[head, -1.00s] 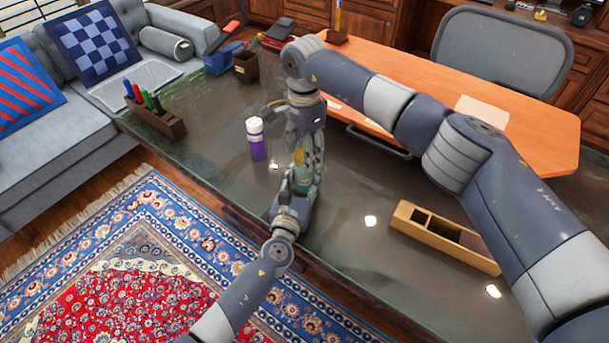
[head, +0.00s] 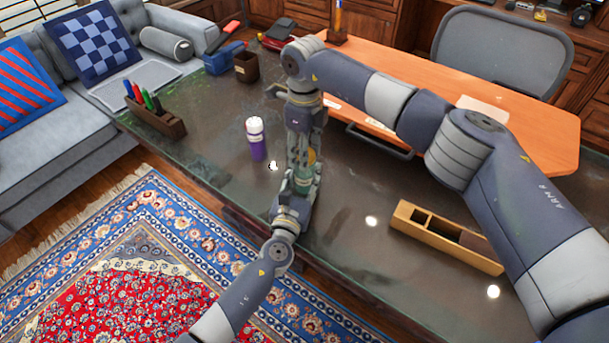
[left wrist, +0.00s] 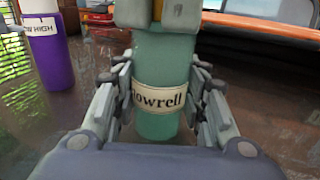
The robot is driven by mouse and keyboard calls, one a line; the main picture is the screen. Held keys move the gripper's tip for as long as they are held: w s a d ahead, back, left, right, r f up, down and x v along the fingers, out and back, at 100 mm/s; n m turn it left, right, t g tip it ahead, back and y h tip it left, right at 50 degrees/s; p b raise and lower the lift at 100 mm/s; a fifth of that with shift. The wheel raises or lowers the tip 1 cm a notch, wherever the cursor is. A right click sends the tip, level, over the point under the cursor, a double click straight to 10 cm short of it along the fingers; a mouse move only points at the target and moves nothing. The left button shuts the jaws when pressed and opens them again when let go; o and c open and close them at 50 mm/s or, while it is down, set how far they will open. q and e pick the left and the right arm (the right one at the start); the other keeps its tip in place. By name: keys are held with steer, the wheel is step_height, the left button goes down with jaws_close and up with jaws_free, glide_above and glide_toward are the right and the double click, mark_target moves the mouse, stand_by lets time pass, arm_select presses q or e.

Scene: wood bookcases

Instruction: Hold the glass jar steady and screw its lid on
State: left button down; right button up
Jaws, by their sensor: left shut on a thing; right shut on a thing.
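The glass jar (left wrist: 157,60) is teal with a cream label, partly readable as "owrell". It stands upright in the left wrist view, between the two fingers of my left gripper (left wrist: 160,98), which is shut on its sides. In the head view the jar is mostly hidden by the grippers. My right gripper (head: 303,140) points down from above, right over the jar, and is shut on the lid. Its fingers cover the jar's top in the left wrist view, so the lid is largely hidden and how it seats cannot be told.
A purple bottle with a white cap (head: 256,138) stands on the dark desk (head: 215,110), close left of the grippers. A wooden pen holder (head: 158,120) is farther left, a dark cup (head: 246,67) behind. A wooden compartment box (head: 445,238) lies right. Bare desk lies between.

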steer(key=m, duration=1.3)
steer(key=shift+m, duration=0.3)
steer(key=o, duration=1.2)
steer(key=shift+o, duration=0.2)
steer(key=shift+r, duration=0.1)
step_height(320, 180, up, 12)
arm_select(q)
steer(key=c, duration=0.9)
jaws_free()
